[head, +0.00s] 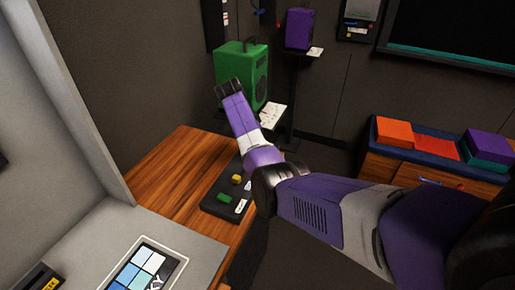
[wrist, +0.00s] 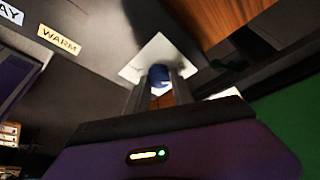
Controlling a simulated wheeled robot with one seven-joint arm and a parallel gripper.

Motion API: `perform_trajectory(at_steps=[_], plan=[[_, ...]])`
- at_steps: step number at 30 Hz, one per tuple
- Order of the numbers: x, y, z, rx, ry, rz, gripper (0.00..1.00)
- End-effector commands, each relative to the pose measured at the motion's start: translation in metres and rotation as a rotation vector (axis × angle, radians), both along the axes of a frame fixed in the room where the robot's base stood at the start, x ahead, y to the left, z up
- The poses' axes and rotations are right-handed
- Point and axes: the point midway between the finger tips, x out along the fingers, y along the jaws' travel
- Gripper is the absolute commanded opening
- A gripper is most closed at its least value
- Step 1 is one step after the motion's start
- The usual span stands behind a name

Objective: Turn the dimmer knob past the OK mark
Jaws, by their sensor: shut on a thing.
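In the wrist view my gripper (wrist: 161,84) is shut on a blue rounded knob (wrist: 158,75), one dark finger on each side. A pale square plate (wrist: 137,66) shows behind the knob; the fingers cover part of it. I cannot make out an OK mark or the knob's pointer. In the head view the dark panel (head: 211,207) lies on the wooden tabletop, with small yellow and green parts on it.
In the wrist view a WARM label (wrist: 59,40) is at upper left. In the head view a green speaker-like box (head: 236,72) stands behind the wooden tabletop (head: 172,185). A grey partition (head: 75,90) rises at left. A cabinet with coloured boxes (head: 395,133) is at right.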

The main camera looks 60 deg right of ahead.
Motion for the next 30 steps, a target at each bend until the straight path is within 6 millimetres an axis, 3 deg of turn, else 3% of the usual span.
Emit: perform_trajectory(at_steps=[15, 30], plan=[[0.0023, -0.0024, -0.004, -0.001, -0.001, -0.408, 0.0], [0.0021, -0.0029, 0.0, 0.0, -0.001, -0.534, 0.0]])
